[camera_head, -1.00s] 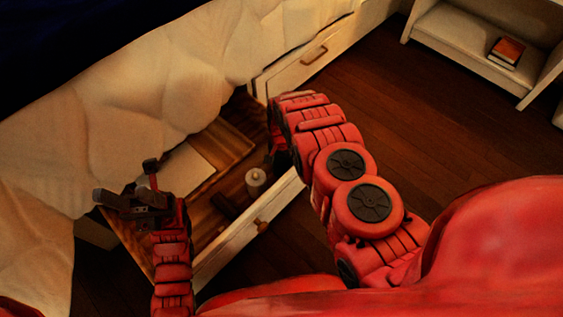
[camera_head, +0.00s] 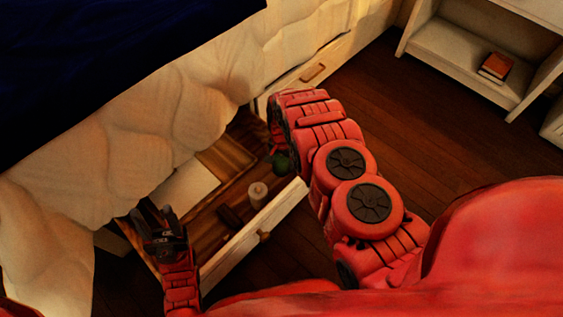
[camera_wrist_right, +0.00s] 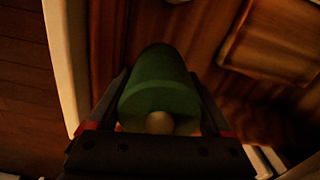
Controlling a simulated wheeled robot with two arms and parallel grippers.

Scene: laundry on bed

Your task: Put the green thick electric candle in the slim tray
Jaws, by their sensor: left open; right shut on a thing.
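The green thick candle (camera_wrist_right: 158,78) is between the fingers of my right gripper (camera_wrist_right: 160,92) in the right wrist view, with its pale tip toward the camera. My right gripper is shut on it. In the head view a bit of the green candle (camera_head: 281,163) shows below my right forearm, over the far right part of the open drawer. A shallow wooden tray (camera_head: 226,157), likely the slim tray, lies in the drawer to its left; it also shows at upper right in the right wrist view (camera_wrist_right: 275,42). My left gripper (camera_head: 150,212) is open and empty at the drawer's left end.
The open drawer (camera_head: 236,250) also holds a white candle (camera_head: 258,194), a small dark block (camera_head: 230,215) and a flat white item (camera_head: 186,190). The bed (camera_head: 120,170) overhangs its back. A shelf (camera_head: 455,62) with a red book (camera_head: 496,67) stands at upper right.

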